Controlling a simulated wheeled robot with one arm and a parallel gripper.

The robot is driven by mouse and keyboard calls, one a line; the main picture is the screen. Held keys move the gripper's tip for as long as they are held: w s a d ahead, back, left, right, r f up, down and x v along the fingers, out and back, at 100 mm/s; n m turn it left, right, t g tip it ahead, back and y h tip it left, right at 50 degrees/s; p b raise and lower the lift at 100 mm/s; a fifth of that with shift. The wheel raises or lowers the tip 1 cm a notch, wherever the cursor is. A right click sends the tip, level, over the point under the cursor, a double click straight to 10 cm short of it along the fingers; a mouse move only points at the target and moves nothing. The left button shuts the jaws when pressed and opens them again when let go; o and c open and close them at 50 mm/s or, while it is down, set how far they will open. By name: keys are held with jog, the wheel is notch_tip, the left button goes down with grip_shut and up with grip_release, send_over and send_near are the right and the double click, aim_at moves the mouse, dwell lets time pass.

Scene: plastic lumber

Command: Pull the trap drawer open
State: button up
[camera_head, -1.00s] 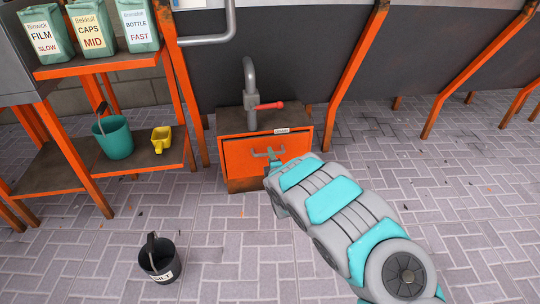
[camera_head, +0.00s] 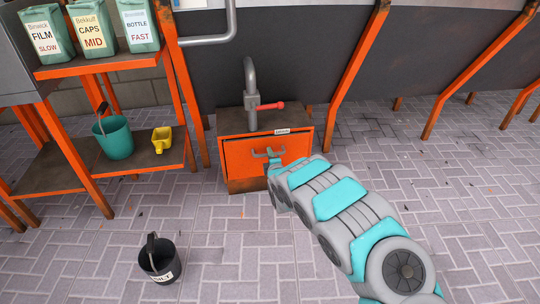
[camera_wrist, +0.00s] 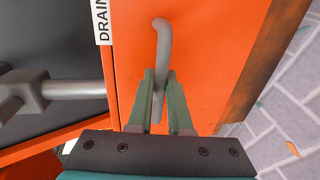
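The trap drawer (camera_head: 240,158) is an orange-fronted box low on the floor below a grey pipe. Its front looks flush with the box, so the drawer appears closed. A grey bar handle (camera_head: 262,153) sticks out of the front. My gripper (camera_wrist: 162,85) reaches the handle from the lower right in the head view, where my arm hides its fingertips. In the wrist view its two green fingers stand close on either side of the grey handle (camera_wrist: 161,45) and appear shut on it. Part of a white label (camera_wrist: 102,22) shows beside the drawer front.
A grey pipe (camera_head: 250,90) with a red valve lever (camera_head: 270,105) rises over the drawer. An orange shelf (camera_head: 90,178) at left holds a teal bucket (camera_head: 115,140) and a yellow scoop (camera_head: 161,139). A black bucket (camera_head: 158,262) stands on the floor. Floor before the drawer is clear.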

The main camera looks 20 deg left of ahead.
grip_shut()
jog(key=shift+s+f, duration=0.1)
dwell(0.9)
